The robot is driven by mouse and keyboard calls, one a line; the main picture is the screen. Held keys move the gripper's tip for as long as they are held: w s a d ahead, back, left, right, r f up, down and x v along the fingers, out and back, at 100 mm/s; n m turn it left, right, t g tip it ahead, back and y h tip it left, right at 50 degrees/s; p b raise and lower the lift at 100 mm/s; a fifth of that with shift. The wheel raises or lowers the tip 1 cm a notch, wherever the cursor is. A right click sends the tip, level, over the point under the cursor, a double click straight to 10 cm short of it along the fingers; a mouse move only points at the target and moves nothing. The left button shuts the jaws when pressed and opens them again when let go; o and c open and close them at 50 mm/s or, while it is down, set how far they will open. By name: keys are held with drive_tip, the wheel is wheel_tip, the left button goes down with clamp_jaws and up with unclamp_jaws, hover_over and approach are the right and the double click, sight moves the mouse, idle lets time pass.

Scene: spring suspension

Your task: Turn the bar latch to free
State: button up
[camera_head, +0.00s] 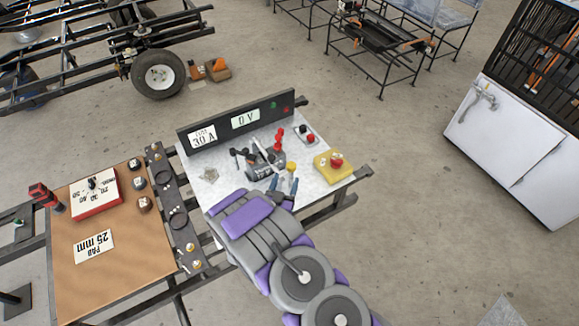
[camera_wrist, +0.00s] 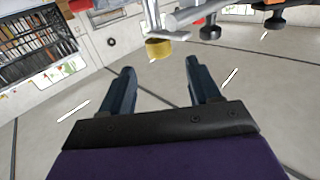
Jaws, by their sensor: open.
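A dark grey mechanism (camera_head: 265,171) with bars and red-tipped levers (camera_head: 278,140) stands on the pale bench top (camera_head: 215,199). A yellow-ended part (camera_head: 291,167) sticks out at its near right side. I cannot tell for sure which bar is the latch. My gripper (camera_head: 282,187) is open and empty just in front of the mechanism. In the wrist view, a yellow cylinder (camera_wrist: 159,48) lies a little beyond the fingertips (camera_wrist: 160,68), roughly midway between them, under a grey bar (camera_wrist: 194,13). No contact shows.
A yellow box with a red button (camera_head: 335,164) stands to the right on the bench. A black panel (camera_head: 243,122) reading 30 A and 0 V stands behind. A brown-topped table (camera_head: 130,260) with knobs is at left. A white cabinet (camera_head: 520,150) stands far right; open floor lies between.

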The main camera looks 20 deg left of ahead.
sight(290, 169)
drive_tip(key=w, duration=0.3)
drive_tip(key=w+b, duration=0.1)
drive_tip(key=shift+w+d+r, duration=0.1)
drive_tip(key=shift+w+d, duration=0.15)
drive_tip(key=shift+w, duration=0.05)
drive_tip(key=w, duration=0.1)
drive_tip(key=w+a, duration=0.1)
drive_tip(key=shift+w+a+f, duration=0.2)
drive_tip(key=shift+w+a, duration=0.1)
drive_tip(key=shift+w, duration=0.05)
drive_tip(key=shift+w+b, duration=0.25)
drive_tip(key=shift+b, duration=0.05)
drive_tip(key=shift+d+r, duration=0.2)
drive_tip(key=shift+d, duration=0.3)
drive_tip(key=shift+c, duration=0.3)
drive_tip(key=shift+a+f, duration=0.1)
drive_tip(key=shift+a, duration=0.25)
drive_tip(key=c, duration=0.6)
drive_tip(key=shift+d, duration=0.1)
drive_tip(key=c, duration=0.3)
